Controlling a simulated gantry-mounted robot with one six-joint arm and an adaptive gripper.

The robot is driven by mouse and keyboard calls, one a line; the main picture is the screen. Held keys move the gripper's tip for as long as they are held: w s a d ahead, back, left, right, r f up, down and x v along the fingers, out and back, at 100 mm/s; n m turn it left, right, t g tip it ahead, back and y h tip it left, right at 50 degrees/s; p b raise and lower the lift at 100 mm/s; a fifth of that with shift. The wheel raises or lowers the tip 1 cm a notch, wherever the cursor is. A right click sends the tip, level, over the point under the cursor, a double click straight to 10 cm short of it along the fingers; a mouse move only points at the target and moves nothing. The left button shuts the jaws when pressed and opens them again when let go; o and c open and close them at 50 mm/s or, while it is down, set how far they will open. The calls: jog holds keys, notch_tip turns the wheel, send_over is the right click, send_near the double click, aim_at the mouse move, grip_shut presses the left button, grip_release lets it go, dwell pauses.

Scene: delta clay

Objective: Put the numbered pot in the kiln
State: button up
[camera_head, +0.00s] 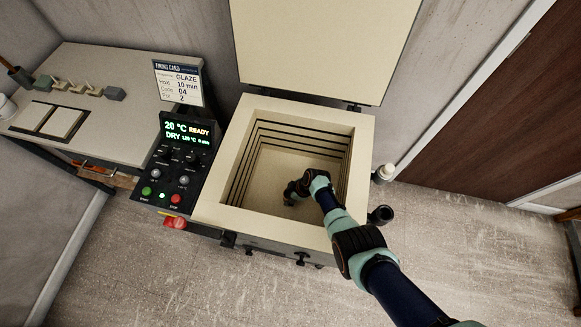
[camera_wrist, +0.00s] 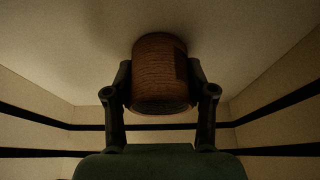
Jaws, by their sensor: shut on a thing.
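The kiln (camera_head: 209,212) stands with its lid (camera_head: 325,45) raised, and its chamber is open at the top. My arm reaches down into the chamber. In the wrist view my gripper (camera_wrist: 160,95) is shut on a brown ribbed pot (camera_wrist: 155,75), one finger on each side of it. The kiln's pale inner surfaces surround them. In the head view the gripper end (camera_head: 292,195) is low in the chamber, and I cannot make out the pot there. No number on the pot is readable. I cannot tell whether the pot touches the kiln floor.
A control panel (camera_head: 178,165) left of the kiln reads 20 °C READY. A firing card (camera_head: 178,83) above it shows GLAZE, 10 min, cone 04, pot 2. A bench (camera_head: 110,65) at the left holds small pieces. The chamber walls stand close around my gripper.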

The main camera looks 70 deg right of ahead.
jog(key=shift+f, duration=0.15)
jog(key=o, duration=1.2)
jog(key=shift+r+p, duration=0.3)
jog(key=shift+r, duration=0.15)
jog(key=p+v, duration=0.5)
jog(key=v, duration=0.2)
jog(key=shift+s, duration=0.1)
